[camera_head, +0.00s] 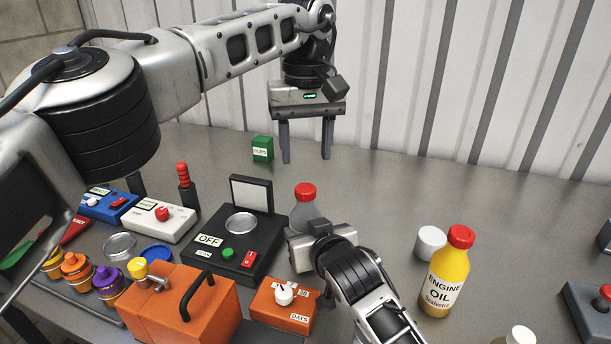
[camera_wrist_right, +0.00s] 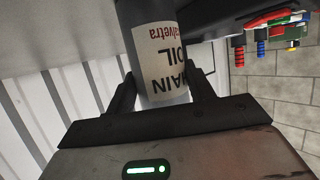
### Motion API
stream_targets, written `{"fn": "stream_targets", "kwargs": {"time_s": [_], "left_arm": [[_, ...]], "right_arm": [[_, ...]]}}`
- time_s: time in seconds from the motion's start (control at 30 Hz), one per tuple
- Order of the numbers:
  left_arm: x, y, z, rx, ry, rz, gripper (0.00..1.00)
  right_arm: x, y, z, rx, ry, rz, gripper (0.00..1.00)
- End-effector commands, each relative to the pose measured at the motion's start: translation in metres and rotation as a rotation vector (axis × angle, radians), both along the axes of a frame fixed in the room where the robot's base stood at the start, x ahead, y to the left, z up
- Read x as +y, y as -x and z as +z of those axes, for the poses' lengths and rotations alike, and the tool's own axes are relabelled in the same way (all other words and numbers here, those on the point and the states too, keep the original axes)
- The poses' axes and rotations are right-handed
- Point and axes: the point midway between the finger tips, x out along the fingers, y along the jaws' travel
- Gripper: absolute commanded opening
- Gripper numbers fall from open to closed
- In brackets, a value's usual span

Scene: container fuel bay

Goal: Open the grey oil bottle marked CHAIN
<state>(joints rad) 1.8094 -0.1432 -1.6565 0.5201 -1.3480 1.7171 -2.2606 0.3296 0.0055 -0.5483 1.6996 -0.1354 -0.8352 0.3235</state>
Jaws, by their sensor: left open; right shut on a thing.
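The grey oil bottle (camera_head: 303,213) stands upright with its red cap (camera_head: 305,190) on, right of the black device. In the right wrist view its label (camera_wrist_right: 163,62) shows upside down, reading "...AIN", "OIL" and "Salvetra". My right gripper (camera_wrist_right: 165,88) is shut on the bottle's body, one finger on each side. In the head view my right gripper's body hides the bottle's lower part, so I cannot tell if it touches the table. My left gripper (camera_head: 306,158) is open and empty, fingers pointing down, above and behind the red cap.
A black device marked OFF (camera_head: 210,241) stands left of the bottle. A yellow engine oil bottle (camera_head: 445,275) and a white cylinder (camera_head: 430,243) stand to the right. An orange can (camera_head: 180,310) and orange DAYS box (camera_head: 284,304) are in front. A green box (camera_head: 262,149) sits behind.

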Motion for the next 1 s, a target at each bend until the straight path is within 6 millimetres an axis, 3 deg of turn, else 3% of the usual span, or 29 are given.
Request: {"fn": "stream_targets", "kwargs": {"time_s": [0.23, 0.6, 1.0], "left_arm": [[0.002, -0.001, -0.014, 0.0, -0.001, -0.137, 0.51], [0.001, -0.001, -0.068, 0.001, -0.001, -0.134, 0.51], [0.001, -0.001, -0.08, -0.001, 0.0, -0.132, 0.51]], "right_arm": [[0.0, 0.0, 0.0, 0.0, 0.0, 0.0, 0.0], [0.0, 0.0, 0.0, 0.0, 0.0, 0.0, 0.0], [0.0, 0.0, 0.0, 0.0, 0.0, 0.0, 0.0]]}}
